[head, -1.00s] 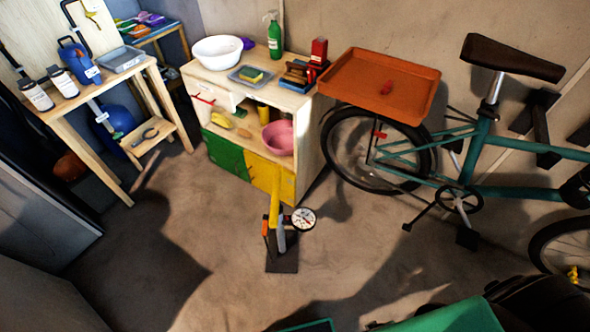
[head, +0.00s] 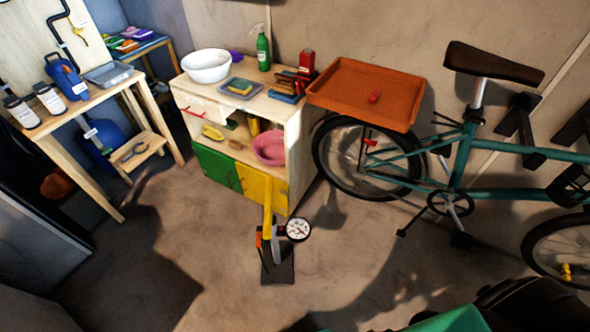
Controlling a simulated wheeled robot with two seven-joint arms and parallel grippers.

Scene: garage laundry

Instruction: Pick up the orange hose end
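A floor pump stands upright on a dark base plate (head: 278,273) on the concrete floor, in the lower middle of the head view. It has a yellow upper part (head: 268,208) and a round white gauge (head: 298,229) on its right. A small orange piece (head: 259,238) at the left side of the pump looks like the orange hose end; the hose itself is too small to make out. Neither of my grippers is in view.
Behind the pump stands a wooden cabinet (head: 296,150) with green and yellow doors. A bicycle (head: 455,180) stands at right beside an orange tray (head: 362,92). A wooden workbench (head: 110,90) is at left. Green and black objects fill the bottom right corner. Floor around the pump is clear.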

